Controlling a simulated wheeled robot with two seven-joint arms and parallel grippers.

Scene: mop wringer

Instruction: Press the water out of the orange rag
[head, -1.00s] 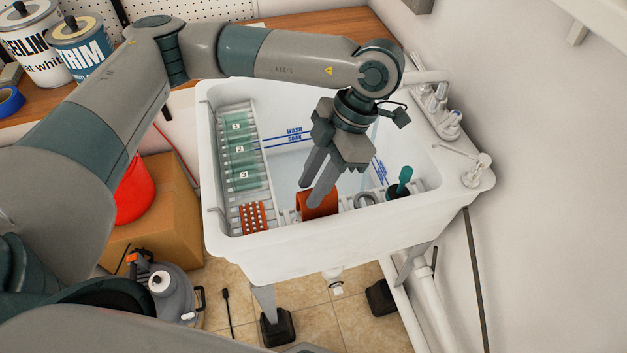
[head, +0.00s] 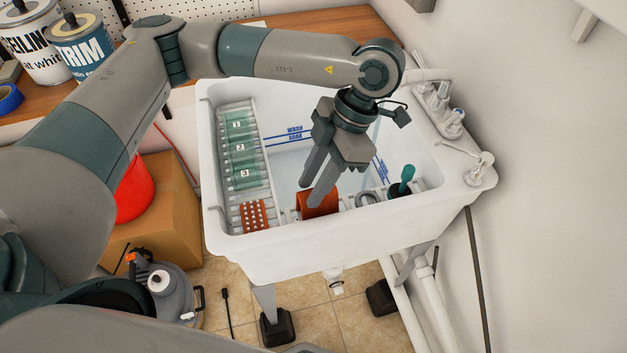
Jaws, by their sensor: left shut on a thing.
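My left gripper (head: 314,193) reaches down into the white sink (head: 330,253) near its front wall. Its fingers are shut on the orange rag (head: 320,203), which hangs at the front ledge inside the sink. The fingers hide part of the rag, and I cannot tell from this angle how its lower part lies. A second orange thing with white dots (head: 254,216), like a roller or ribbed pad, sits at the sink's front left corner, apart from the rag. My right gripper is not in view.
A rack with green numbered slots (head: 241,150) lines the sink's left side. A grey ring (head: 368,198) and a dark green cup with a handle (head: 401,186) stand right of the rag. The faucet (head: 440,105) is at the right rim. Paint cans (head: 80,45) stand on the back bench.

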